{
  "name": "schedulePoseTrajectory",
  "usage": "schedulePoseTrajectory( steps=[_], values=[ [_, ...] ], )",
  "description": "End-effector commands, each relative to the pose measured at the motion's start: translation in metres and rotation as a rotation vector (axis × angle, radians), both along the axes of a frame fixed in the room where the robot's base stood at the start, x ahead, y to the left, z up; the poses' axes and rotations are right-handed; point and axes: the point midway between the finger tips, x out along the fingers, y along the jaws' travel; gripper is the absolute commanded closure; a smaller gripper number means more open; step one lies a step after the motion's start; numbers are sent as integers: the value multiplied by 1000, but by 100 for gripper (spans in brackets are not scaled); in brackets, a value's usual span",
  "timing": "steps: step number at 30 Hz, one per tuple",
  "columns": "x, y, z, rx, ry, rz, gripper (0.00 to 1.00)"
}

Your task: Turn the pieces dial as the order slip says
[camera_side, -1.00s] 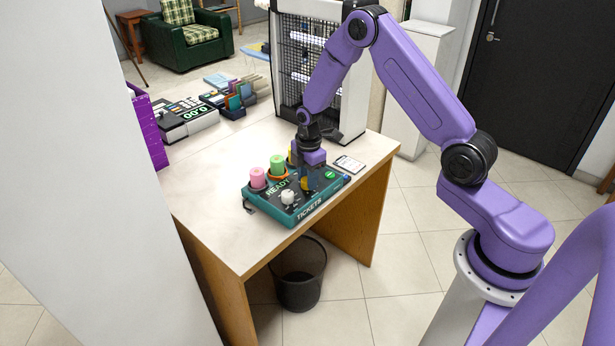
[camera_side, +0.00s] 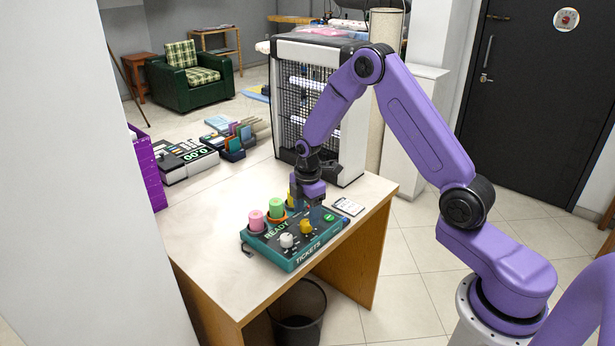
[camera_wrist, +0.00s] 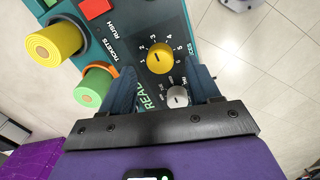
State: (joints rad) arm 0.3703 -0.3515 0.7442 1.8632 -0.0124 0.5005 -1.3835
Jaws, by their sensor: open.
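The yellow pieces dial (camera_side: 306,227) sits on the teal tickets box (camera_side: 292,264). In the wrist view the dial (camera_wrist: 160,57) stands inside an arc of printed numbers, 1 to 6. It carries a short dark mark; I cannot tell surely which number it points at. My gripper (camera_side: 309,207) is open and empty just above the box, behind the dial in the side view. In the wrist view its two fingers (camera_wrist: 161,84) are apart, with the dial beyond their tips. A white order slip (camera_side: 348,206) lies right of the box; its writing is too small to read.
A white knob (camera_side: 286,240) sits next to the dial. Pink (camera_side: 256,221) and green (camera_side: 277,208) cylinders stand at the box's back edge; a yellow one is partly hidden by my gripper. A green button (camera_side: 329,218) is at the right. A caged cabinet (camera_side: 301,95) stands behind.

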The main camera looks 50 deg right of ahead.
Motion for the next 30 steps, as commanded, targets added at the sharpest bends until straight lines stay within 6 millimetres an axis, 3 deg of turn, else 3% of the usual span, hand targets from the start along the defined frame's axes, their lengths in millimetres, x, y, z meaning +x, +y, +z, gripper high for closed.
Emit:
schedulePoseTrajectory(
  steps=[12, 18, 24, 30],
  values=[
    [-2, 1, 87, 0, -6, 0, 38],
    [-3, 1, 121, 0, -3, 0, 38],
    [-5, 1, 138, 0, 0, 0, 38],
    [-5, 1, 141, 0, 1, 0, 38]
  ],
)
